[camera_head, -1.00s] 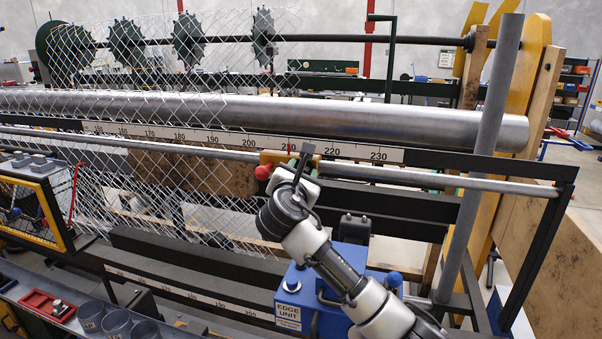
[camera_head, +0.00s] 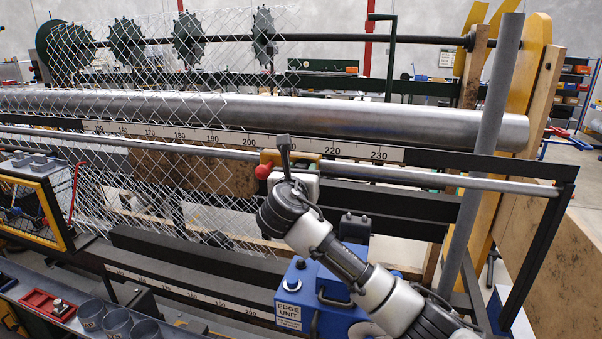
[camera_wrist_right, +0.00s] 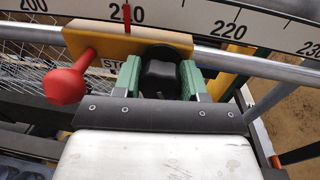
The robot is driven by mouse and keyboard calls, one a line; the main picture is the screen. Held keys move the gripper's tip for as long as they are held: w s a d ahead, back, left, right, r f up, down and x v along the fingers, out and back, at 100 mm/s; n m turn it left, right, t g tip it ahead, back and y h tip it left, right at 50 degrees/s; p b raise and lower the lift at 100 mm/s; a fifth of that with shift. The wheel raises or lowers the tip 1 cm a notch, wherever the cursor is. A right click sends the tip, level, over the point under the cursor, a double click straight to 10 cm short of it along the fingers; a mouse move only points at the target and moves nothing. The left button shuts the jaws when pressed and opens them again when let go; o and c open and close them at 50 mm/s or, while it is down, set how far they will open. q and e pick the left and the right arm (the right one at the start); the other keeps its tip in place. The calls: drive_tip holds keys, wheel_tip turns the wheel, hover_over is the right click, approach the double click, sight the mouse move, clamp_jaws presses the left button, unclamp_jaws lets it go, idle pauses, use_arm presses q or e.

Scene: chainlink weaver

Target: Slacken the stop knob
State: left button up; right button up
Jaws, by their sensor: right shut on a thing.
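The yellow stop block (camera_head: 308,160) sits on the steel rail below the ruler; it also shows in the wrist view (camera_wrist_right: 104,45) with a partly hidden "STO…" label. A black knob (camera_wrist_right: 160,72) stands out from its front. My right gripper (camera_wrist_right: 161,84) is shut on this knob, one green-padded finger on each side. A red knob (camera_wrist_right: 66,85) sticks out at the block's left and shows in the head view (camera_head: 263,172). In the head view my right gripper (camera_head: 285,170) hides the black knob. My left gripper is in neither view.
The ruler (camera_head: 343,151) runs just above the block, whose red pointer (camera_wrist_right: 127,18) stands left of the 220 mark. Chain-link mesh (camera_head: 120,200) hangs at the left. A blue edge unit (camera_head: 313,286) stands under my right arm. The rail (camera_head: 430,179) is bare to the right.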

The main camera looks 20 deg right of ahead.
drive_tip(key=shift+f, duration=0.2)
drive_tip(key=o, duration=0.9)
drive_tip(key=shift+a+r, duration=0.1)
drive_tip(key=b+v, duration=0.4)
drive_tip(key=v, duration=0.6)
drive_tip(key=shift+s+b, duration=0.35)
drive_tip(key=shift+a, duration=0.15)
